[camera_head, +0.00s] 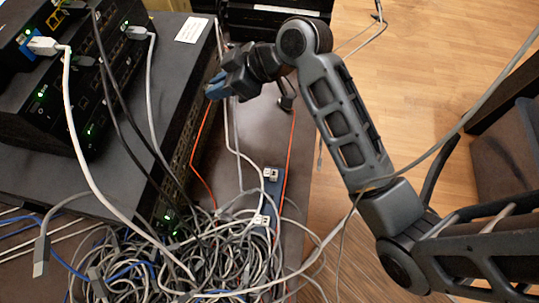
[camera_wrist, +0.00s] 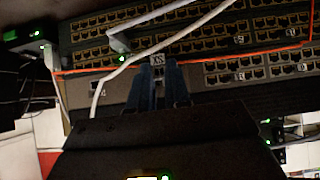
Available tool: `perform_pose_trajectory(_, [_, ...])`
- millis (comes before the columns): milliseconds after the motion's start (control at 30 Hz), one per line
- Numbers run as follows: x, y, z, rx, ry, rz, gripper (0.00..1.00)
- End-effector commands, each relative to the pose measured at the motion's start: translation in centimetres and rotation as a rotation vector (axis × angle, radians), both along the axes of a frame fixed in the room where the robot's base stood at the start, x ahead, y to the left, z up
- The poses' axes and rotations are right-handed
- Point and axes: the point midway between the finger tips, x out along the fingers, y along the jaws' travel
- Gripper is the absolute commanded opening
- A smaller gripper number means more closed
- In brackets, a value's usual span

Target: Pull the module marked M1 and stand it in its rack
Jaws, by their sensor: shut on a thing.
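My gripper (camera_head: 213,90) is at the port face of the large black switch (camera_head: 60,170), near its far end. In the wrist view my blue fingers (camera_wrist: 168,68) are close together on a small labelled module (camera_wrist: 158,60) at the port panel (camera_wrist: 215,72). The mark on this module is too blurred to read as M1 for sure. Most of it is hidden, and I cannot tell whether it is still seated. Other small marks (camera_wrist: 238,40) show on the panel. I cannot identify the module's rack for certain.
A heap of grey cables (camera_head: 220,255) lies in front of the switch. A blue-grey strip (camera_head: 271,198) with white pieces lies among them. An orange cable (camera_wrist: 235,50) and a white cable (camera_wrist: 120,66) cross the panel close to my fingers. Smaller devices (camera_head: 75,95) sit on the switch.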

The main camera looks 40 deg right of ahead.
Motion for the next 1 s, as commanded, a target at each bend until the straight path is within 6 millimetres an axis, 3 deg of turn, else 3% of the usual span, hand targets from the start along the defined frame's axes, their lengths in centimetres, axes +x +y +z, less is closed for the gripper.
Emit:
perform_pose_trajectory(467, [-0.1,-0.1,0.0,-0.001,0.000,-0.001,0.00])
perform_pose_trajectory(1000, [-1.6,-1.2,0.1,0.001,-0.001,-0.001,0.00])
